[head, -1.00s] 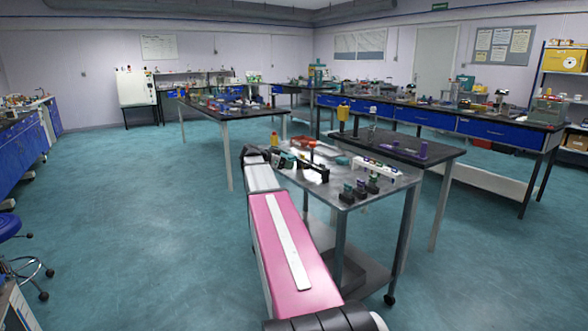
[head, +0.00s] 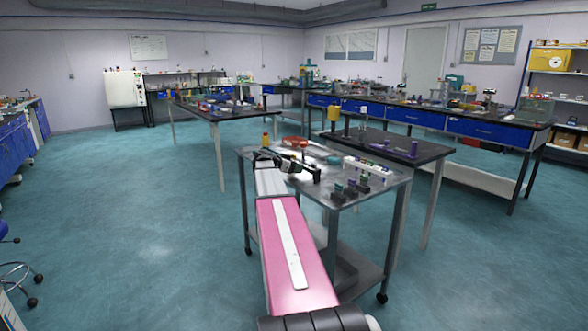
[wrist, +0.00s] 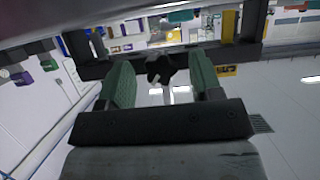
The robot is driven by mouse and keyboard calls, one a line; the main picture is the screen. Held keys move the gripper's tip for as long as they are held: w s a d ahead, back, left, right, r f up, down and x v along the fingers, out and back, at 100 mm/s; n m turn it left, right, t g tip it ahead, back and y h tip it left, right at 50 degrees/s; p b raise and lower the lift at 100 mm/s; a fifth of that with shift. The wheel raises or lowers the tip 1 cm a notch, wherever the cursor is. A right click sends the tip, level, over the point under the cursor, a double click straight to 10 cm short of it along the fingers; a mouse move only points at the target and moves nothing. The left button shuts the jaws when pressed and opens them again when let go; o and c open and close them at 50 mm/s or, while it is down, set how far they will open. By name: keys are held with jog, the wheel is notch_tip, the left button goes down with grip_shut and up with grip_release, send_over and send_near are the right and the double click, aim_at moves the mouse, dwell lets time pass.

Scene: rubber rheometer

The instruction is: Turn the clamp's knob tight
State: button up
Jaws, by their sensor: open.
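My gripper (wrist: 160,82) has two green-padded fingers, spread apart in the wrist view. A black lobed knob (wrist: 160,66) shows between and just beyond them; I cannot tell whether a finger touches it. A dark bar-like frame (wrist: 243,52), perhaps part of the clamp, lies behind the knob. In the head view my arm reaches to the near-left part of a grey metal cart (head: 335,205), where a black clamp-like thing (head: 308,172) sits beside my gripper (head: 268,157). The knob is too small to make out there.
The cart top also bears a red-orange item (head: 295,142), a white rack (head: 368,166) and several small dark and purple pieces (head: 350,188). A black-topped table (head: 425,146) stands close behind it. The floor to the left is open.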

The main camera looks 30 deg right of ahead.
jog(key=c, duration=0.9)
jog(key=shift+c, duration=0.2)
jog(key=m+t, duration=0.2)
jog(key=m, duration=0.1)
jog(key=shift+s, duration=0.2)
jog(key=m+t, duration=0.2)
jog(key=m, duration=0.2)
jog(key=shift+f+t, duration=0.1)
jog(key=shift+t, duration=0.2)
jog(key=o, duration=0.9)
jog(key=shift+o, duration=0.2)
